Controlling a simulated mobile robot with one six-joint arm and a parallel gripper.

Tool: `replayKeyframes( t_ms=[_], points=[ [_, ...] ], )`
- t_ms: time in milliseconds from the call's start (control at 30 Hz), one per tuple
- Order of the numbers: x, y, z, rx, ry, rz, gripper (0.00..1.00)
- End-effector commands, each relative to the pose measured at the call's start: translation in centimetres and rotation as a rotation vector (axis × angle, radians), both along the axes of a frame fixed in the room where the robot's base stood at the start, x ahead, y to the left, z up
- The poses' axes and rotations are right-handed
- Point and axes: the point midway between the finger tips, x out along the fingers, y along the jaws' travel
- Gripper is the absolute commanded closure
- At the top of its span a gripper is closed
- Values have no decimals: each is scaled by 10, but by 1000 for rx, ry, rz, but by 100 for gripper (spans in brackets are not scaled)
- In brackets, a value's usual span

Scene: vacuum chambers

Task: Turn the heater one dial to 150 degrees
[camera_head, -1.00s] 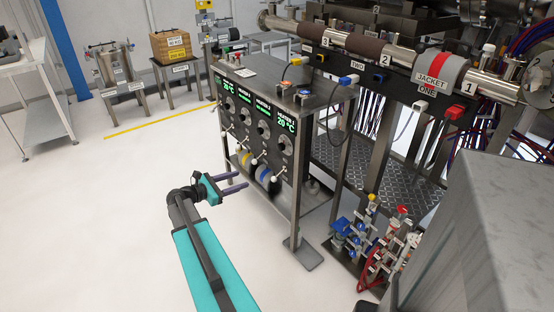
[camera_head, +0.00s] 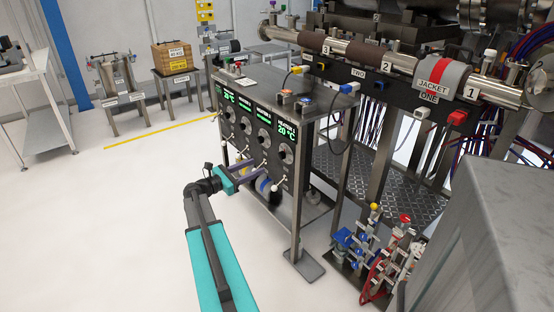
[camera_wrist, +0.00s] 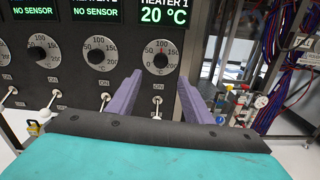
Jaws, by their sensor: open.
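The heater one dial (camera_wrist: 160,61) is a round black knob with a white scale from 0 to 200 on the dark panel, under a green display (camera_wrist: 164,14) reading 20 °C. The knob's exact setting is too small to read. In the head view the dial (camera_head: 286,153) is at the panel's right end. My gripper (camera_head: 257,168) is open and empty in front of the panel, left of and below this dial. In the wrist view its two purple fingers (camera_wrist: 160,84) point at the panel, tips just below the dial and to either side, with no visible contact.
Other heater dials (camera_wrist: 99,57) sit to the left, two displays reading NO SENSOR. White toggle switches (camera_wrist: 157,103) stick out below the dials. The heater cabinet's top (camera_head: 270,90) carries small items. Valves (camera_head: 370,250) stand on the right.

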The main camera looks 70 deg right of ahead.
Motion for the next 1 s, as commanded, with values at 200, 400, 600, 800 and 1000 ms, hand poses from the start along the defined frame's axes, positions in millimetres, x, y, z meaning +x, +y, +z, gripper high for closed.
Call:
replayKeyframes(
  t_ms=[200,400,600,800,1000],
  points=[
    [-16,-24,0,0,0,-3,54],
    [-32,-49,-1,0,-1,-4,54],
    [-47,-73,-1,0,0,-4,54],
    [-60,-93,0,0,0,-3,54],
    [-68,-103,0,0,0,-3,54]
  ],
)
